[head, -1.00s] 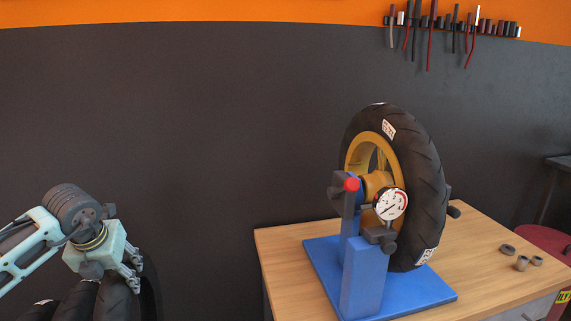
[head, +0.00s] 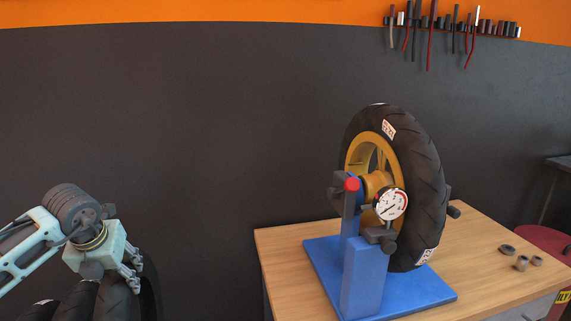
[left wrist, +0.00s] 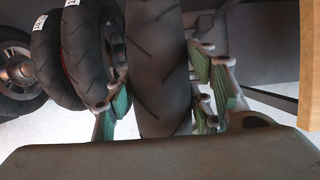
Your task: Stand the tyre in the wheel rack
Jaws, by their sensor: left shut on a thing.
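My left gripper (head: 118,270) is at the lower left of the head view. It is shut on a black treaded tyre (head: 115,302), one finger on each side. In the left wrist view the held tyre (left wrist: 158,65) stands upright between the green-padded fingers. Its lower part is out of view in the head view. Other black tyres (left wrist: 82,50) stand upright in a row close beside it, to the left in the wrist view. I cannot clearly make out the wheel rack itself, nor whether the held tyre touches it. My right gripper is not in view.
A wooden bench (head: 285,260) carries a blue balancing stand (head: 363,280) with a yellow-rimmed wheel (head: 425,175) and a dial gauge (head: 391,204). Small metal parts (head: 521,263) lie at its right. Tools (head: 430,35) hang on the dark wall. Pale floor (left wrist: 70,140) shows below the tyres.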

